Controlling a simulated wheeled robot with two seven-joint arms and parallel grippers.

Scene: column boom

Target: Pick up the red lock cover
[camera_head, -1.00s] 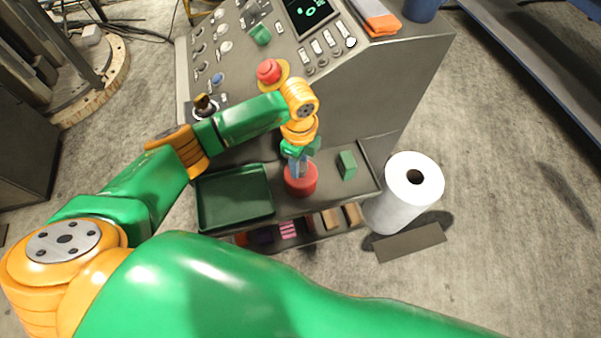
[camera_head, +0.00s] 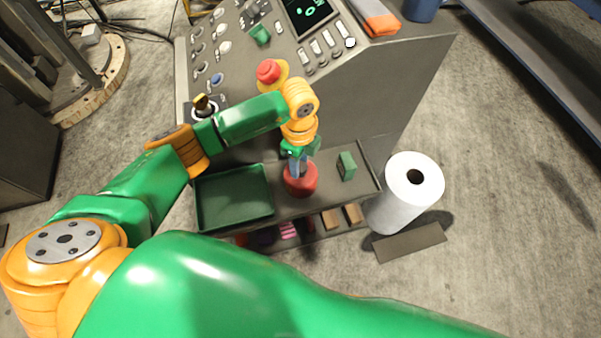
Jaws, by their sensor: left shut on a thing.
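The red lock cover (camera_head: 301,184) is a round red piece at the middle of the shelf below the control console. My left gripper (camera_head: 297,168) points down onto its top and is shut on it. The fingertips are small and partly hidden by the wrist, and I cannot tell whether the cover is clear of the shelf. My right gripper is not in view.
A green tray (camera_head: 234,222) lies left of the cover on the shelf (camera_head: 331,199). A small green block (camera_head: 347,166) stands to the right. A white roll (camera_head: 411,190) stands on the floor at the right. The console (camera_head: 355,92) with a red emergency button (camera_head: 268,71) rises behind.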

